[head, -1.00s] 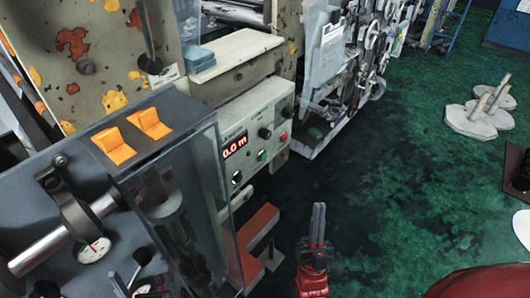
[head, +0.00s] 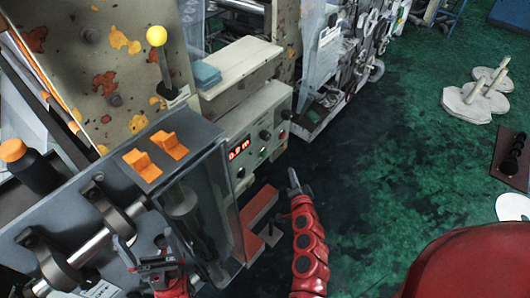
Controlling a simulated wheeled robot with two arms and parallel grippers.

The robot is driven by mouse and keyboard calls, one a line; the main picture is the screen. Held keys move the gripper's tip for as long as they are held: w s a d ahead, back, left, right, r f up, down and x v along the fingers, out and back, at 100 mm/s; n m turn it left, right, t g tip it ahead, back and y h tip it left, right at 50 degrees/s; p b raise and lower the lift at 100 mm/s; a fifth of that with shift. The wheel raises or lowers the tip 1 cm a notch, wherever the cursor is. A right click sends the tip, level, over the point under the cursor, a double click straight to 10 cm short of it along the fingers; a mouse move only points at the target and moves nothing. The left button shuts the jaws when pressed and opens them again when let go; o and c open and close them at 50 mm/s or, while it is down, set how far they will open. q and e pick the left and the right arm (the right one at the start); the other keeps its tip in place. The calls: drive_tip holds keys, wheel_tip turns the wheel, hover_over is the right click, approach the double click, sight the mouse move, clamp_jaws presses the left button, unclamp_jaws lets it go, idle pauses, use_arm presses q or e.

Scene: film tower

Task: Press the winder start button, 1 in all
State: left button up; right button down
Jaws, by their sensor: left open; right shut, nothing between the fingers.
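The winder control panel (head: 255,125) is a pale box with a red lit display (head: 239,149), black knobs and small buttons. A green button (head: 263,153), likely the start button, is on its lower front, with a red button (head: 282,135) up and to its right. My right gripper (head: 292,178) is shut and empty, in front of and below the panel, apart from the green button. My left gripper (head: 135,258) is open and empty at the bottom left, in front of the grey machine. Nothing hides the green button.
A grey machine with orange rocker switches (head: 156,156), a metal roller and a clear guard (head: 202,195) stands at left. An orange-red step-like part (head: 258,205) lies below the panel. A yellow-knobbed lever (head: 157,36) rises behind. Green floor (head: 400,150) at right is mostly open.

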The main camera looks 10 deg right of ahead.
sight(263, 153)
drive_tip(key=shift+w, duration=0.1)
drive_tip(key=w+a+p, duration=0.2)
drive_tip(key=w+a, duration=0.3)
drive_tip(key=w, duration=0.1)
drive_tip(key=shift+w+a+p, duration=0.2)
drive_tip(key=shift+w+p, duration=0.1)
drive_tip(key=shift+w, duration=0.1)
idle(2.0)
drive_tip(key=shift+w+a+r, duration=0.1)
drive_tip(key=shift+w+a, duration=0.1)
drive_tip(key=shift+w, duration=0.15)
